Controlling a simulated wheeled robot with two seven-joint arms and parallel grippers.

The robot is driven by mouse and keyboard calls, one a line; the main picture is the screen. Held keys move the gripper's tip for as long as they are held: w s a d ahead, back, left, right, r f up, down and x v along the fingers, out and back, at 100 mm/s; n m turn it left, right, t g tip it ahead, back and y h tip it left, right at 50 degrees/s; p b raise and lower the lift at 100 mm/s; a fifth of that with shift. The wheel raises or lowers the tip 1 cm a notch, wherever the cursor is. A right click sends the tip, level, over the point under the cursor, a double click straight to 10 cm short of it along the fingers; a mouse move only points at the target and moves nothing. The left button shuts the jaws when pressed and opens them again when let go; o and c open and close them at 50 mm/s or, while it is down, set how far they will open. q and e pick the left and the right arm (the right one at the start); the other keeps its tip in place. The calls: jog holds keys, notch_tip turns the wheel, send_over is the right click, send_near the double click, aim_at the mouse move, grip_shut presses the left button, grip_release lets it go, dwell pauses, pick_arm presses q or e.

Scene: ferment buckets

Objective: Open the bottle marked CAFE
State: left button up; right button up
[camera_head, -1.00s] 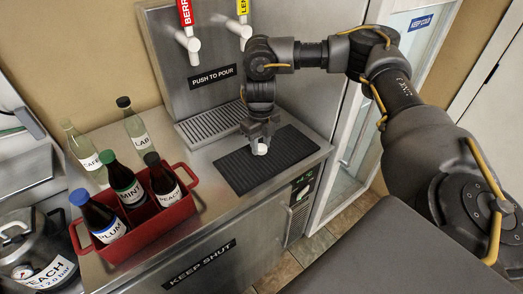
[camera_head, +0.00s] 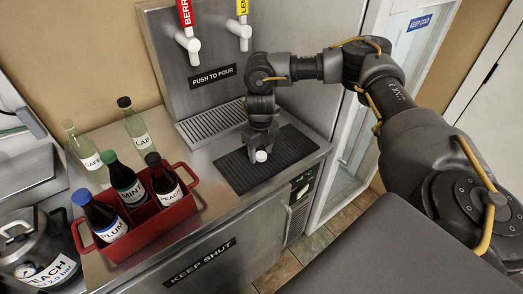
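The CAFE bottle (camera_head: 85,152) is pale green clear glass with a white label. It stands upright on the steel counter behind the red carrier, at the left. No cap shows on its neck. My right gripper (camera_head: 261,151) points down over the black ribbed mat (camera_head: 232,172), well to the right of the bottle. A small white cap (camera_head: 261,156) is between its fingertips, at or just above the mat; contact with the mat cannot be told. The fingers appear closed on the cap. My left gripper is not in view.
The red carrier (camera_head: 172,216) holds the PLUM (camera_head: 103,217), MINT (camera_head: 124,181) and PEACH (camera_head: 162,182) bottles. A capped LAB bottle (camera_head: 136,127) stands behind it. The drip tray (camera_head: 213,124) and taps are at the back. A metal pot (camera_head: 35,252) is at the left.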

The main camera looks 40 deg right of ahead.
aim_at(260, 154)
dwell(0.3)
jog(key=shift+r, duration=0.25)
jog(key=shift+w+r, duration=0.1)
jog(key=shift+r, duration=0.3)
notch_tip(260, 154, up, 11)
